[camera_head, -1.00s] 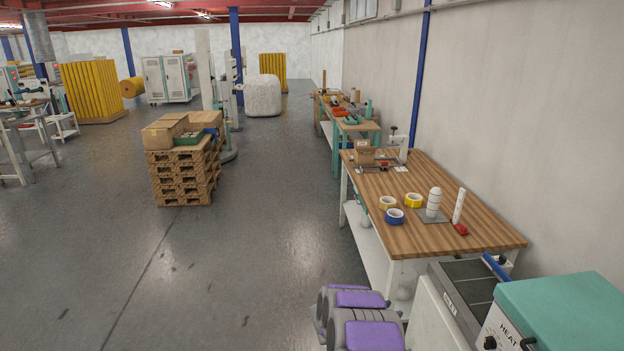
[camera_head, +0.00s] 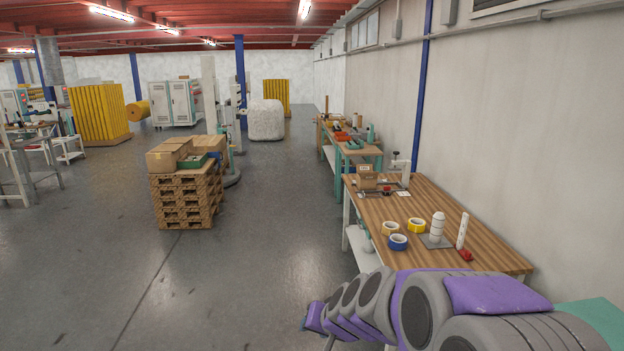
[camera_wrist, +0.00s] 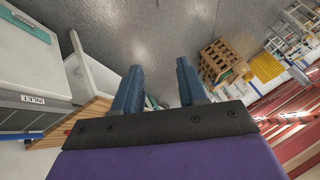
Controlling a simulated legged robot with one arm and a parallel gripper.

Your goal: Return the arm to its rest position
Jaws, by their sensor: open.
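My arm, grey with purple pads, crosses the lower right of the head view, its far end low in the middle. In the wrist view my gripper (camera_wrist: 158,72) has its two blue fingers wide apart, with nothing between them but grey floor. The wooden workbench (camera_head: 465,200) stands beyond the arm, which hides part of its near edge. On the bench lie a blue tape roll (camera_head: 398,242), a tan tape roll (camera_head: 390,228) and a yellow tape roll (camera_head: 417,225), beside a white spindle (camera_head: 437,226) on a grey plate.
A white post with a red base (camera_head: 465,254) stands on the bench's right side. A teal surface (camera_head: 597,318) is at the lower right corner. A pallet stack with boxes (camera_head: 187,200) stands on open floor left of the bench. A white machine (camera_wrist: 35,65) is close left in the wrist view.

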